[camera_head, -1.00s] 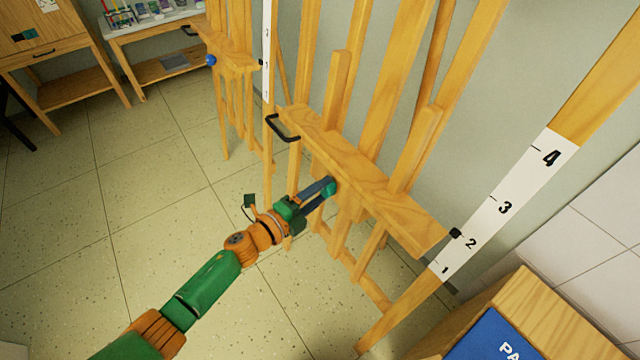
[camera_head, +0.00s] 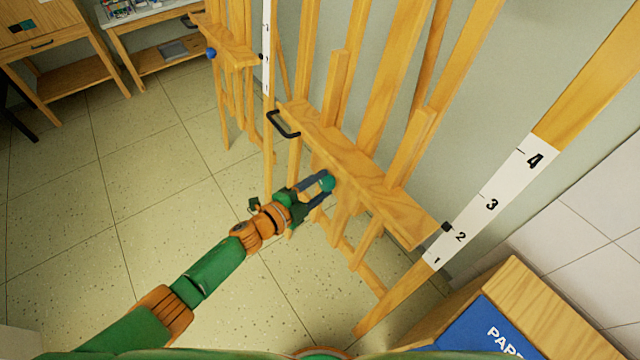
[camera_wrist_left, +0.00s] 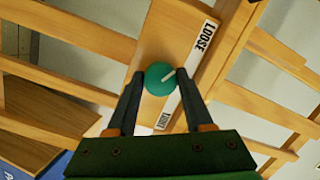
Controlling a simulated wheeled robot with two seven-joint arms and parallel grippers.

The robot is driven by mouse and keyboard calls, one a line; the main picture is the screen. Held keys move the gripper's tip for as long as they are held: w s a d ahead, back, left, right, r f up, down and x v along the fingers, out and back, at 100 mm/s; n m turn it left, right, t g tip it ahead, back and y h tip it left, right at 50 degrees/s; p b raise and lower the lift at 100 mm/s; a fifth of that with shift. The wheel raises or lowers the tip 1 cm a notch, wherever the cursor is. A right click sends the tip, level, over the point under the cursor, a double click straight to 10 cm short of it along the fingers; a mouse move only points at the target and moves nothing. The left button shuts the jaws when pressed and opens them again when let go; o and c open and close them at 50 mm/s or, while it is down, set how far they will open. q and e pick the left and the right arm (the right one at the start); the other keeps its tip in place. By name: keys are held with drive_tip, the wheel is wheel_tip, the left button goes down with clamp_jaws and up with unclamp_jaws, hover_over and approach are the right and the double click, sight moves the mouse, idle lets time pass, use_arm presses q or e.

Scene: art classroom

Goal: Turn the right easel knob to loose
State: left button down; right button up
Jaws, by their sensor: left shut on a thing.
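The right easel's round teal-green knob (camera_head: 328,184) is on the front of its wooden ledge (camera_head: 385,205). My left gripper (camera_head: 323,181) is shut on it, one dark finger on each side. In the left wrist view the knob (camera_wrist_left: 161,77) sits between the fingertips (camera_wrist_left: 161,90). Its white pointer line slants up and right, nearer the LOOSE label (camera_wrist_left: 206,37) than the TIGHT label (camera_wrist_left: 163,121). Both labels are on a pale strip beside the knob. My right gripper is not in view.
A black handle (camera_head: 283,126) is on the ledge's left end. A white numbered scale (camera_head: 492,203) is at the right. A wooden box with a blue panel (camera_head: 490,335) stands at lower right. Another easel with a blue knob (camera_head: 211,53) is farther back. The floor at left is clear.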

use_arm(q)
drive_tip(key=shift+r, duration=0.15)
drive_tip(key=shift+c, duration=1.5)
unclamp_jaws()
drive_tip(key=p+v, duration=0.2)
drive_tip(key=v, duration=0.5)
